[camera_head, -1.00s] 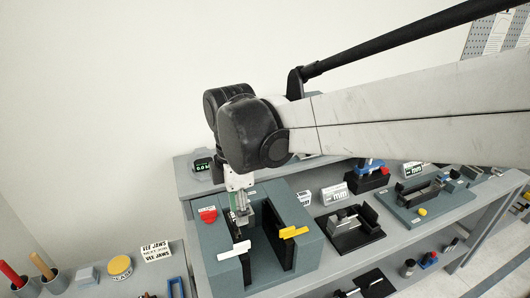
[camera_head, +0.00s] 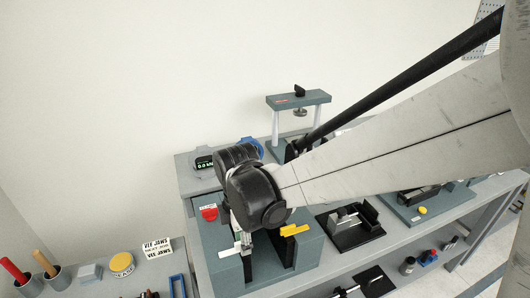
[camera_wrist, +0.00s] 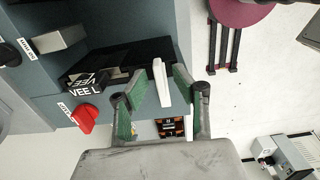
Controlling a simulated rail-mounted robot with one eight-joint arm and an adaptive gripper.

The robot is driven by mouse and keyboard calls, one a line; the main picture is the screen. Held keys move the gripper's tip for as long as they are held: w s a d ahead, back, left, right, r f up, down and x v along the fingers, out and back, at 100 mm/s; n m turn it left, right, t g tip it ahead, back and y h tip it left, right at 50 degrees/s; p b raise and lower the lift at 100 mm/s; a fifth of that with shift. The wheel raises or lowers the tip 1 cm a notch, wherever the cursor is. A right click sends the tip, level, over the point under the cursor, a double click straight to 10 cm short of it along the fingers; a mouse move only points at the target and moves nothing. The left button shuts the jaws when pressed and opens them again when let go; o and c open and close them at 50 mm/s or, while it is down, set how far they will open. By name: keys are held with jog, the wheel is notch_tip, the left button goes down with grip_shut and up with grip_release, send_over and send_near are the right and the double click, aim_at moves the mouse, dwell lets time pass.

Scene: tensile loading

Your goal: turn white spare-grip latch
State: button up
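The white latch (camera_head: 229,253) is a slim bar on the left side of the blue-grey grip fixture (camera_head: 206,240). In the wrist view the white latch (camera_wrist: 161,85) stands between the two green-padded fingers of my gripper (camera_wrist: 158,84). The gripper is open, and gaps show on both sides of the latch. In the head view my wrist covers most of the gripper, just above the latch. A yellow latch (camera_head: 293,230) sits on the fixture's right side.
A red knob (camera_head: 209,212) is on the fixture; a red knob also shows in the wrist view (camera_wrist: 84,118), beside a black "VEE" block (camera_wrist: 115,68). A black tray (camera_head: 350,232) lies to the right. A green-topped stand (camera_head: 298,99) rises behind my arm.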

grip_shut()
jog(key=shift+m, duration=0.3)
jog(key=m+b, duration=0.2)
jog(key=shift+f+m, duration=0.1)
jog(key=shift+m, duration=0.2)
jog(key=m+b, duration=0.2)
jog(key=m, duration=0.1)
jog(key=shift+m, duration=0.3)
jog(key=m+b, duration=0.2)
jog(key=m, duration=0.3)
jog(key=shift+m, duration=0.3)
jog(key=m+b, duration=0.1)
jog(key=m, duration=0.4)
jog(key=shift+b, duration=0.35)
